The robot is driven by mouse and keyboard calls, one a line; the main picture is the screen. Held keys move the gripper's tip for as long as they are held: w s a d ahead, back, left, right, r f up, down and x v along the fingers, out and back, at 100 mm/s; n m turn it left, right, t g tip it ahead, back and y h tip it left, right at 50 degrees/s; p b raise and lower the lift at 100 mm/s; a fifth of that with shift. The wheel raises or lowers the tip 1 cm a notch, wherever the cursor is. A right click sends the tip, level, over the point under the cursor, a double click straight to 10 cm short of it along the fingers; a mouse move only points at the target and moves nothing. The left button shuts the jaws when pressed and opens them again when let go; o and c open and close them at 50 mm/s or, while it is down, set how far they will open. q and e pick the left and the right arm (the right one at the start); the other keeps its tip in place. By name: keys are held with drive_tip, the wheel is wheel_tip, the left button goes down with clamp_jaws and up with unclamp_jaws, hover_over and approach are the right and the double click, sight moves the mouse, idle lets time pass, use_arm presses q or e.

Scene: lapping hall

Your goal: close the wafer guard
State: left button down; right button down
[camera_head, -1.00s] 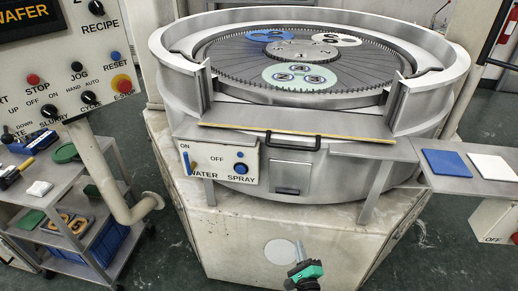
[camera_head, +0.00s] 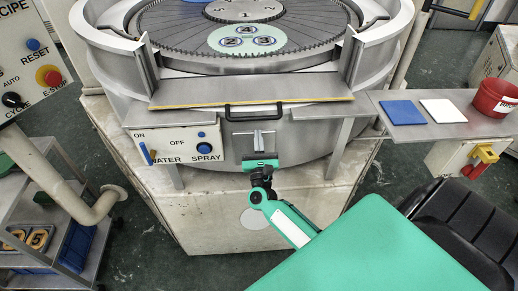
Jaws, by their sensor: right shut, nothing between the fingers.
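The wafer guard (camera_head: 220,92) is a flat grey metal flap with a yellow front edge. It lies folded down across the gap in the round machine's rim. A black bar handle (camera_head: 254,104) is at the front below its edge. My right gripper (camera_head: 257,133) is shut and empty, fingers pointing up, just below the handle and in front of the machine's front panel; I see no contact with the handle. My green and black right arm comes in from the lower right. My left gripper is not in view.
The lapping plate (camera_head: 245,27) with a pale green carrier (camera_head: 248,40) lies behind the guard. A water spray box (camera_head: 178,146) is left of my gripper. A side shelf at right holds a blue pad (camera_head: 402,112), a white pad (camera_head: 443,110) and a red bucket (camera_head: 494,98).

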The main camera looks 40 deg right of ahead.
drive_tip(key=shift+s+a+r+p, duration=0.15)
drive_tip(key=shift+r+p, duration=1.15)
drive_tip(key=shift+r, duration=0.8)
